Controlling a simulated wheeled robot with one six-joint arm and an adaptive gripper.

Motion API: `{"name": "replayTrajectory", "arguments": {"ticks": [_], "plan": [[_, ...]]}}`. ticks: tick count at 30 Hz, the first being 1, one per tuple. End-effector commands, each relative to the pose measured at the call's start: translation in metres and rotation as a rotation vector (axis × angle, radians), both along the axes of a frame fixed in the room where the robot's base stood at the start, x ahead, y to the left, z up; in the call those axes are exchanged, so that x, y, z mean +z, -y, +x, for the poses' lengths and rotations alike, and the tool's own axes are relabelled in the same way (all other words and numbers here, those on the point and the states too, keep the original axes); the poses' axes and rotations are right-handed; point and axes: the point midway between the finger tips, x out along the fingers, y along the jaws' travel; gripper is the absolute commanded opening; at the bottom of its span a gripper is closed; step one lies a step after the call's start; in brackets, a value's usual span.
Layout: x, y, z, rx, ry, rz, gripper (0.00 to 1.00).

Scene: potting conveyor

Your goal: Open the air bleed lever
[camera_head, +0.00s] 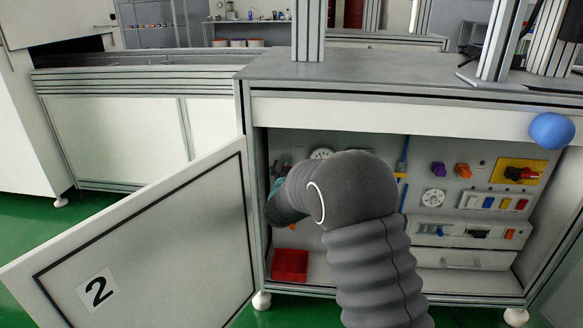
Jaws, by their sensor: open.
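My arm reaches into the open cabinet (258,150) under the bench, its wrist bent towards the left side of the back panel. My gripper's fingers are hidden behind the arm, so I cannot see what they are near or touching. A thin blue vertical pipe (404,150) with a small yellow piece (400,176) shows just right of my arm. I cannot tell whether that yellow piece is the air bleed lever. A round white gauge (321,154) shows partly above my arm. The panel behind the arm is hidden.
The cabinet door (150,240), marked 2, stands open at the left. A red bin (290,265) sits on the cabinet floor. A blue ball-shaped thing (552,131) is at upper right.

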Motion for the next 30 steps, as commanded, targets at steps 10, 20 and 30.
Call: {"name": "replayTrajectory", "arguments": {"ticks": [10, 20, 30], "plan": [[0.0002, -0.0001, 0.0008, 0.0, 0.0, 0.0, 0.64], [0.0006, 0.0001, 0.0008, 0.0, 0.0, -0.003, 0.24], [0.0047, -0.0008, 0.001, -0.001, -0.003, -0.119, 0.24]]}}
